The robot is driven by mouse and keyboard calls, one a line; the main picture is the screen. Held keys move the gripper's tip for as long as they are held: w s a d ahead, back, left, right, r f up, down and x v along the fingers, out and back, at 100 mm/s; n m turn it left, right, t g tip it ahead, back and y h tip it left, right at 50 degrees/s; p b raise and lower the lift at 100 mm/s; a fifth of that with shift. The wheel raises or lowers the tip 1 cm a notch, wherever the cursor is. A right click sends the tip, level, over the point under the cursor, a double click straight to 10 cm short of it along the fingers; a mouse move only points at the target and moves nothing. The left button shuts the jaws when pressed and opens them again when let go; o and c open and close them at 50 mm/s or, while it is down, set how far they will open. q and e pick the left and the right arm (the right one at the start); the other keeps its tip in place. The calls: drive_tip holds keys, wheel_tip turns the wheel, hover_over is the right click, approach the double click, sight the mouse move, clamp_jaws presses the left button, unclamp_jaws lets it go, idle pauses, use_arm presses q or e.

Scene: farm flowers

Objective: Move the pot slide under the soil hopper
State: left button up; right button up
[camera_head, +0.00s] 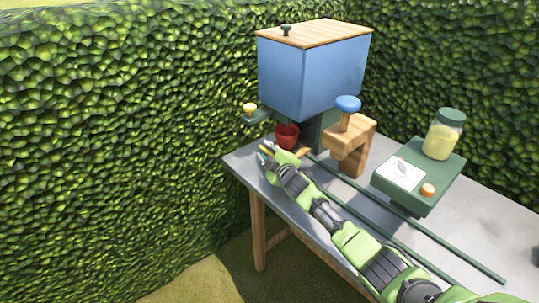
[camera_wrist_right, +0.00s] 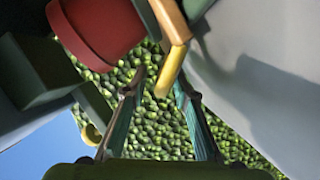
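The blue soil hopper (camera_head: 305,75) with a wooden lid stands at the back of the table. The red pot (camera_head: 287,137) is upright below it; it also shows at the upper left of the right wrist view (camera_wrist_right: 100,28). The pot slide's wooden edge (camera_wrist_right: 168,18) shows beside the pot and carries a yellow handle (camera_wrist_right: 172,70). My right gripper (camera_head: 265,158) is beside the pot, at the table's left end. In the right wrist view its fingers (camera_wrist_right: 160,82) are apart, with the handle's end between them, nearer the right finger. My left gripper is out of view.
Two dark green rails (camera_head: 400,240) run along the grey table (camera_head: 480,225). A wooden bracket with a blue knob (camera_head: 348,104) stands right of the hopper. A green stand (camera_head: 420,200) carries a jar (camera_head: 443,138). Hedges (camera_head: 120,130) close the left and back.

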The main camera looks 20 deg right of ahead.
drive_tip(key=v, duration=1.1)
drive_tip(key=shift+s+r, duration=0.1)
drive_tip(key=shift+s, duration=0.3)
